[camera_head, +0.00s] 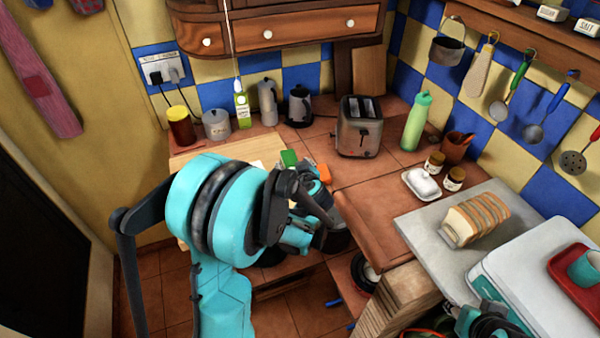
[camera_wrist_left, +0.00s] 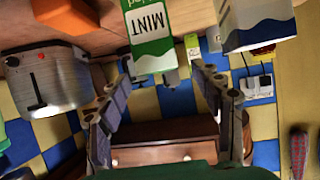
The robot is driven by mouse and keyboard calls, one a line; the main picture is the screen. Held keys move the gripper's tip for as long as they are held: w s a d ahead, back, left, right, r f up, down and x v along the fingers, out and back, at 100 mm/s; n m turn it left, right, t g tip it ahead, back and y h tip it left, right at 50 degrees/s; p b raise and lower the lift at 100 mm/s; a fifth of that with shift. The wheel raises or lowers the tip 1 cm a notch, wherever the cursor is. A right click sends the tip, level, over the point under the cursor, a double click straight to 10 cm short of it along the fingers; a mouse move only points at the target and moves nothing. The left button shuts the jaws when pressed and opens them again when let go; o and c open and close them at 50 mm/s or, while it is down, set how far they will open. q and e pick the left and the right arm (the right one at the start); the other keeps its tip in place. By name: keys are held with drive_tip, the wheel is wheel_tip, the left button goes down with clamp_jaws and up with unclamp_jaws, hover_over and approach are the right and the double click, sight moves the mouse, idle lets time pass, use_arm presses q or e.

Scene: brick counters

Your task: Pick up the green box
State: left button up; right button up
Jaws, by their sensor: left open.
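The green box (camera_head: 289,158) stands on the counter, its lower part hidden behind my left arm in the head view. In the left wrist view, which is upside down, the green and white box (camera_wrist_left: 150,32) reads MINT. My left gripper (camera_head: 312,178) is open close to the box. Its fingers (camera_wrist_left: 166,78) are spread wide, with the box centred just beyond the gap between the tips; I cannot see contact. Part of my right gripper (camera_head: 492,325) shows at the bottom right edge; its fingers cannot be made out.
An orange box (camera_head: 323,173) lies to the right of the green box. A white and blue carton (camera_wrist_left: 255,22) stands on the other side. A toaster (camera_head: 360,127) stands behind to the right. A green bottle (camera_head: 242,108) and a kettle (camera_head: 299,106) stand near the wall.

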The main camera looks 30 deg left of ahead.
sight(287, 157)
use_arm(q)
drive_tip(key=shift+w+a+f, duration=0.3)
drive_tip(key=shift+a+f, duration=0.05)
drive_tip(key=shift+w+a+f+y, duration=0.1)
drive_tip(key=shift+w+f+y, duration=0.05)
drive_tip(key=shift+y, duration=0.15)
drive_tip(key=shift+w, duration=0.15)
drive_tip(key=shift+w+a+f, duration=0.2)
drive_tip(key=shift+w+a, duration=0.05)
drive_tip(key=shift+w, duration=0.05)
drive_tip(key=shift+b+x, duration=0.5)
drive_tip(key=shift+x, duration=0.5)
drive_tip(key=b+x, duration=0.1)
drive_tip(key=x, duration=0.3)
drive_tip(key=shift+a+f+b, duration=0.1)
drive_tip(key=shift+f+b, duration=0.15)
drive_tip(key=shift+b, duration=0.1)
drive_tip(key=shift+w+a+f, duration=0.1)
drive_tip(key=shift+w+a, duration=0.05)
drive_tip(key=shift+w, duration=0.05)
drive_tip(key=shift+s, duration=0.1)
drive_tip(key=c, duration=1.3)
